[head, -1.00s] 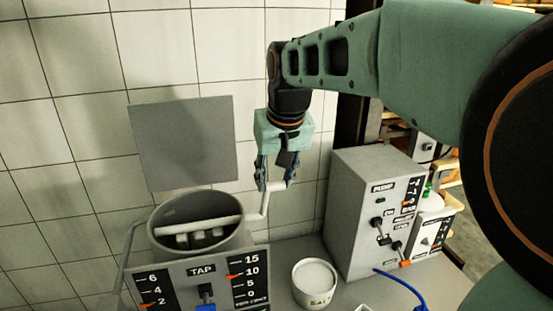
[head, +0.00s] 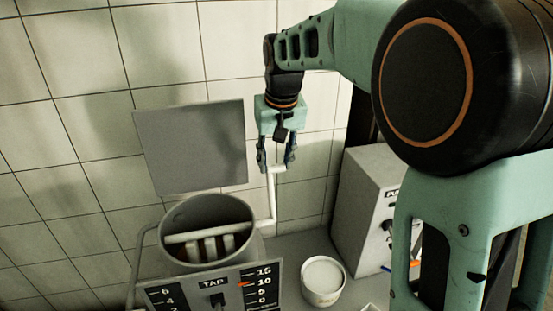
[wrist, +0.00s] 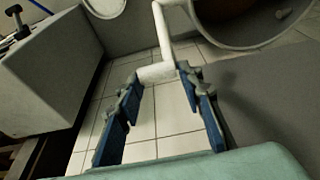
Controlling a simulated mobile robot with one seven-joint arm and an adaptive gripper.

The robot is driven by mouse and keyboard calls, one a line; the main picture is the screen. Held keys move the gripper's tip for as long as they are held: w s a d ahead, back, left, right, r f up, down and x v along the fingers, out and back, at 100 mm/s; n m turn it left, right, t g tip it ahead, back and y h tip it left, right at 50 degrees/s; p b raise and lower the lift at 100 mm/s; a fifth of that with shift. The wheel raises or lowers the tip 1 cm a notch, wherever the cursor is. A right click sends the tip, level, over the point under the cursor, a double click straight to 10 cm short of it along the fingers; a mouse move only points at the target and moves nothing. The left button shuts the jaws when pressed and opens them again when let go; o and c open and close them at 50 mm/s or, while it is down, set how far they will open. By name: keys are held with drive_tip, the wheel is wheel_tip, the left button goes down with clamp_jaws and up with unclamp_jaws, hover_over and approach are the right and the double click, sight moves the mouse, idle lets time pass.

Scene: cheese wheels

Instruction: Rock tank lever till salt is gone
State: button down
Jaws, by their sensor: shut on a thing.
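The grey tank (head: 165,245) stands at the lower left, with a white bar and paddles (head: 215,248) inside its round mouth. A white cranked lever (head: 271,195) rises from its right side. My gripper (head: 276,166) points down with its fingers around the lever's top handle, shut on it. In the wrist view, the handle (wrist: 157,73) lies between the blue-padded fingertips of my gripper (wrist: 158,80). The tank's right-hand scale (head: 264,284) has its orange marker beside 10. Any salt inside the tank cannot be made out.
A white-filled tub (head: 322,280) stands right of the tank on the grey counter (head: 300,250). A grey control box (head: 365,205) stands farther right, partly hidden by my arm. A grey panel (head: 190,148) is on the tiled wall behind the tank.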

drive_tip(key=shift+w+a+f, duration=0.1)
drive_tip(key=shift+w, duration=1.1)
drive_tip(key=shift+w+f, duration=0.25)
drive_tip(key=shift+w, duration=0.05)
drive_tip(key=c, duration=1.7)
unclamp_jaws()
drive_tip(key=o, duration=0.3)
drive_tip(key=shift+w+a+f, duration=0.1)
drive_tip(key=shift+w+f, duration=0.05)
drive_tip(key=shift+f, duration=0.05)
drive_tip(key=v, duration=1.2)
drive_tip(key=shift+s+p, duration=0.25)
drive_tip(key=shift+p, duration=0.05)
